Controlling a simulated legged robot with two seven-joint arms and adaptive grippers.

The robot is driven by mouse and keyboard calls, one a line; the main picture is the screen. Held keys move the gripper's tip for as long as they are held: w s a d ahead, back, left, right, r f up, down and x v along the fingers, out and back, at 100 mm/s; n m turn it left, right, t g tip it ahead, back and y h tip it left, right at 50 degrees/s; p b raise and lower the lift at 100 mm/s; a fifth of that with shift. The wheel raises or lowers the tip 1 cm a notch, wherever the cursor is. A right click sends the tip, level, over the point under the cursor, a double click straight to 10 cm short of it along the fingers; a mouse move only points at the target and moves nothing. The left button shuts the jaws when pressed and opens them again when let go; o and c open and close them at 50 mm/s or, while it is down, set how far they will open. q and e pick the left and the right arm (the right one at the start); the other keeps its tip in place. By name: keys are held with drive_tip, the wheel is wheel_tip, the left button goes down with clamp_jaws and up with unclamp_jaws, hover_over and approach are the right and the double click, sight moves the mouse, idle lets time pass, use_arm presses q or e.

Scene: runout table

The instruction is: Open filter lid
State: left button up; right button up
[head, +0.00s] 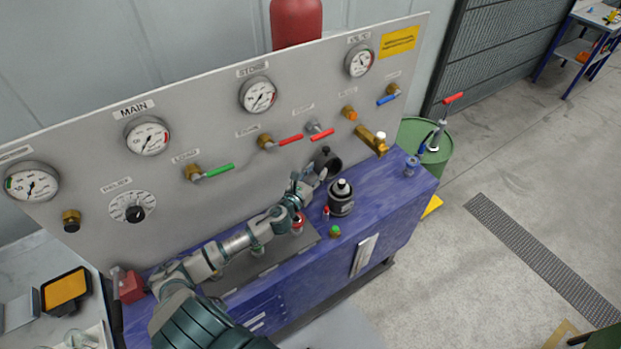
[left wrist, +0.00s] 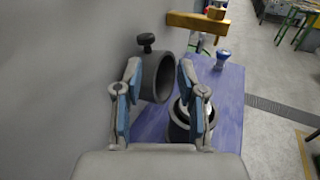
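A dark grey round filter housing (head: 328,161) sticks out from the panel's lower right, with a black knob (left wrist: 146,40) above it. In the left wrist view its cylinder (left wrist: 157,78) shows a round rim facing right; I cannot tell whether its lid is a separate part. My left gripper (head: 308,184) is close to it in the head view. In the left wrist view the blue-padded fingers (left wrist: 160,76) are spread apart, with the cylinder showing between them and nothing clearly held. Contact cannot be judged. My right gripper is not in view.
A black canister (head: 341,198) with a silvery top stands on the blue table (head: 390,192), just right of the gripper. A brass spout (head: 373,141) juts from the panel above. Small red and green-topped items (head: 334,231) stand nearby. The table's right end is mostly clear.

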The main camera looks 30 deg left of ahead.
use_arm(q)
drive_tip(key=s, duration=0.3)
drive_tip(key=shift+s+d, duration=0.3)
drive_tip(key=shift+d, duration=0.1)
drive_tip(key=shift+a, duration=0.3)
drive_tip(key=shift+d, duration=0.1)
